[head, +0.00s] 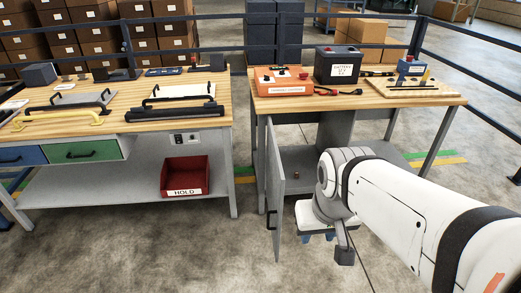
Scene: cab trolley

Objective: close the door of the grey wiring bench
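The grey wiring bench (440,98) stands at the right with a wooden top. Its grey door (276,190) is open, swung out toward me from the left side of the compartment and seen nearly edge-on. A dark handle shows low on the door. The open compartment (296,158) shows a grey floor with a small reddish item on it. My gripper (318,237) is low, just right of the door's free edge, in front of the compartment. Its blue-tipped end is mostly hidden by my own wrist, so its opening and any contact with the door cannot be told.
On the wiring bench stand a battery (337,66), an orange case (281,80) and a wooden board (407,87). Another bench (120,122) at the left holds handles and a red bin (185,177). Floor (160,250) is clear between and before the benches. Dark railings run behind.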

